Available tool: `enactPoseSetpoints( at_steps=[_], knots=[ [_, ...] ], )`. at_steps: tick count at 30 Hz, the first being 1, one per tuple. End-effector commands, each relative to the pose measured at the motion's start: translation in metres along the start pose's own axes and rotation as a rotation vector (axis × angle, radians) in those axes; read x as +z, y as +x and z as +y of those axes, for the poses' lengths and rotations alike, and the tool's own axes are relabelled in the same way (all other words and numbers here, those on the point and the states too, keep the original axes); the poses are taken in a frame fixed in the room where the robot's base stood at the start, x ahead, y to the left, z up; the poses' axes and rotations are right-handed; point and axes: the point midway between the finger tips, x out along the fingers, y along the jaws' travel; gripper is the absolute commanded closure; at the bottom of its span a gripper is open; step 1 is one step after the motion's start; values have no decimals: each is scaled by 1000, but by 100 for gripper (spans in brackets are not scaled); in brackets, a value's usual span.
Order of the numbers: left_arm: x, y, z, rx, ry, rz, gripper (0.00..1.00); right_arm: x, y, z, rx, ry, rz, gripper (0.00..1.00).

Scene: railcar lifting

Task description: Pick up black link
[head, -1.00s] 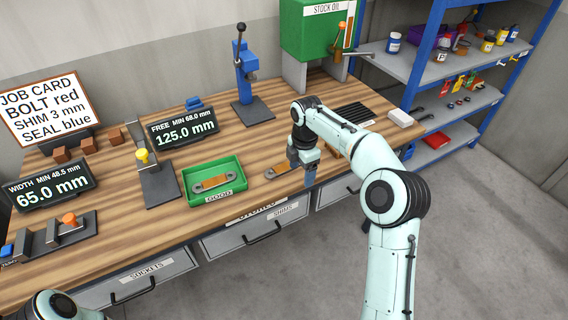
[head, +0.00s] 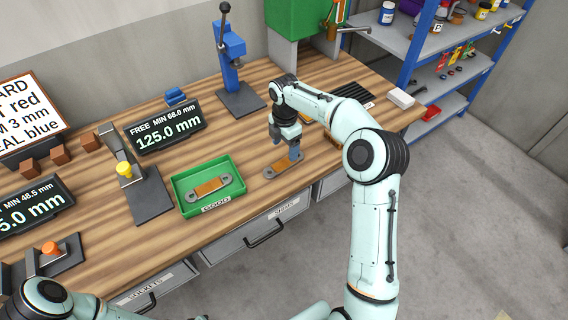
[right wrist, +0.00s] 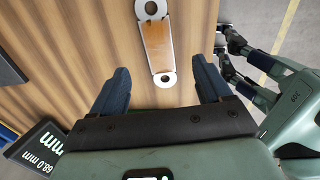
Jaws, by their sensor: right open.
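No plainly black link shows. A flat link (head: 278,171) with rusty brown middle and grey eyed ends lies on the wooden bench, right of the green tray. In the right wrist view the link (right wrist: 156,45) lies ahead of and between my fingers, not gripped. My right gripper (head: 291,153) is open and empty, above the link's right part; it also shows in the right wrist view (right wrist: 160,85). A similar link (head: 211,186) lies in the green tray (head: 237,171) marked GOOD. My left arm shows at the bottom left, but its gripper is out of view.
Left of the tray stands a gauge with a yellow knob (head: 124,169) and a display (head: 166,127) reading 125.0 mm. A blue press (head: 231,60) stands behind. Black strips (head: 350,99) and a white block (head: 401,98) lie at the right. Bare bench surrounds the link.

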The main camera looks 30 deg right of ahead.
Motion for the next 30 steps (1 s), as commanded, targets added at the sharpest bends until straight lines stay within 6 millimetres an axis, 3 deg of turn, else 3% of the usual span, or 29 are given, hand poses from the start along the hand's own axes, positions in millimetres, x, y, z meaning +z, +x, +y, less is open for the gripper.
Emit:
enactPoseSetpoints(
  at_steps=[3, 10, 18, 25, 26, 30],
  knots=[
    [3, 3, -2, -1, -1, -3, 57, 0, 15, -1, -2, 1, 2, 22],
    [5, 5, -3, -2, -2, -5, 57, -1, 28, -1, -2, 1, 1, 22],
    [10, 9, -7, -4, -4, -11, 57, -2, 66, -2, -3, 1, 2, 22],
    [9, 9, -6, -4, -4, -11, 57, -2, 69, -1, 2, 1, 1, 22],
    [9, 9, -6, -4, -4, -11, 57, -2, 69, -1, 2, 1, 1, 26],
    [9, 9, -6, -4, -4, -11, 57, -2, 68, -1, 2, 1, 1, 71]
  ],
)
